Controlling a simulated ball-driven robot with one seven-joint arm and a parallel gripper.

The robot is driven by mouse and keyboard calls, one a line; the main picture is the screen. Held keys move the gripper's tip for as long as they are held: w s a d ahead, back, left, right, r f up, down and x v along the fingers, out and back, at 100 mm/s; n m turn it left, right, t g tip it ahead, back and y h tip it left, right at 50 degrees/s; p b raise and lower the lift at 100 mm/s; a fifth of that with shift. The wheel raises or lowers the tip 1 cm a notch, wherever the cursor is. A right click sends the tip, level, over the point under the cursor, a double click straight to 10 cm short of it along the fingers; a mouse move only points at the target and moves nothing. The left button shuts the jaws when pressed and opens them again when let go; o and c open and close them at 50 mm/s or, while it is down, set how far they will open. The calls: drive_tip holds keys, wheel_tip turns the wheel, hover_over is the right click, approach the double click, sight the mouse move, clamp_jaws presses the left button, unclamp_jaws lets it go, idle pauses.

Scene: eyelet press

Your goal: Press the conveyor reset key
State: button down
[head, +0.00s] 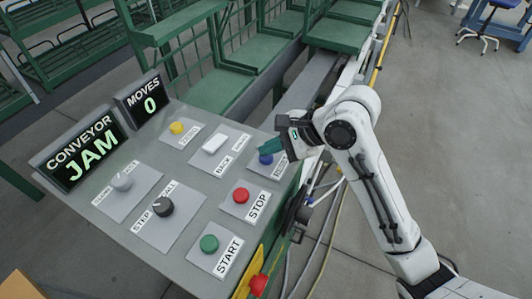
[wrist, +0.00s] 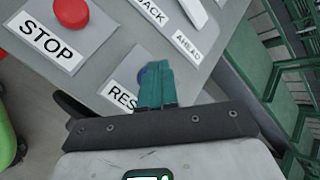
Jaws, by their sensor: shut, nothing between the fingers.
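The reset key is a blue round button (head: 265,159) on a grey plate at the right side of the sloped panel. Its label reads "RES" in the wrist view, the rest hidden. My gripper (head: 264,148) has its teal fingers shut and empty, over the blue button in the head view. In the wrist view the fingertips (wrist: 155,66) cover most of the blue button (wrist: 141,76), leaving a sliver at their left. I cannot tell whether they touch it. A display (head: 82,155) reads "CONVEYOR JAM"; another (head: 144,101) reads "MOVES 0".
Near the blue button are a red STOP button (head: 241,195) and a white rocker (head: 214,143) marked BACK and AHEAD. A green START button (head: 209,243), black knob (head: 162,206), grey knob (head: 122,181) and yellow button (head: 177,127) share the panel.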

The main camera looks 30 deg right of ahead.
sight(270, 157)
drive_tip(key=shift+f, duration=0.15)
idle(0.5)
drive_tip(key=shift+r+p, duration=0.95)
drive_tip(key=shift+p, duration=0.5)
wheel_tip(270, 157, up, 5)
drive_tip(key=p, duration=0.6)
drive_tip(key=shift+p, duration=0.3)
